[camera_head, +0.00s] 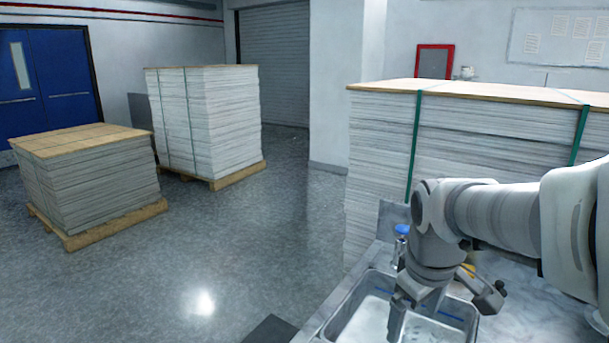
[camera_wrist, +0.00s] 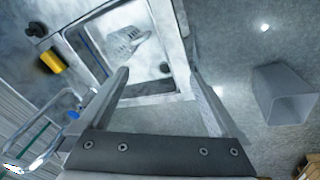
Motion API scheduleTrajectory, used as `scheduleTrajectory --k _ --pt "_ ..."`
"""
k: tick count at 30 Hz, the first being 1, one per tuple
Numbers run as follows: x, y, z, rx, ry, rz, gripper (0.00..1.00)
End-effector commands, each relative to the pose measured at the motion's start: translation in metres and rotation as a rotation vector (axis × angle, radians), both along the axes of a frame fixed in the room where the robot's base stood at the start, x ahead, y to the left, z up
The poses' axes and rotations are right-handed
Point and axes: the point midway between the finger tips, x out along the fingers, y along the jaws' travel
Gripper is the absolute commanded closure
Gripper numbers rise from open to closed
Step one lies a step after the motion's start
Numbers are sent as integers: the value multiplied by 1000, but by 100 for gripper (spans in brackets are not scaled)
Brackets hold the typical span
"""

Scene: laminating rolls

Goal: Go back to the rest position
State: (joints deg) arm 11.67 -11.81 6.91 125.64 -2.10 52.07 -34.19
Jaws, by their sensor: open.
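My gripper (camera_wrist: 158,76) is open, its two fingers spread apart with nothing between them in the wrist view. In the head view my arm reaches in from the right and bends down, with the gripper (camera_head: 400,315) pointing into or just above the metal sink (camera_head: 345,318). The sink basin (camera_wrist: 160,98) lies below and beyond the fingers in the wrist view. A pale, ribbed or slotted object (camera_wrist: 125,42) lies in it, clear of the fingers. My arm hides part of the sink in the head view.
A strapped paper stack (camera_head: 385,140) rises behind my arm. Two more stacks, one tall (camera_head: 205,120) and one low (camera_head: 90,180), stand left. A grey bin (camera_wrist: 284,95) is on the floor; the middle floor is clear.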

Motion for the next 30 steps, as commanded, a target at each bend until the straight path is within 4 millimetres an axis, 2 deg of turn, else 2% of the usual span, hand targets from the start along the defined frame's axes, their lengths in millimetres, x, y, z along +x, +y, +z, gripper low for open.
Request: scheduleTrajectory --k 1,6,11,15,21,27,30 --pt "-11 6 16 11 -32 -36 2" --pt "-46 19 45 70 -118 -185 2" --pt "-77 27 65 145 -193 -321 2" --pt "-97 31 74 208 -237 -411 2" --pt "-111 34 77 257 -264 -476 2" --pt "-112 35 76 263 -265 -484 2" --pt "-112 35 76 263 -265 -483 18"
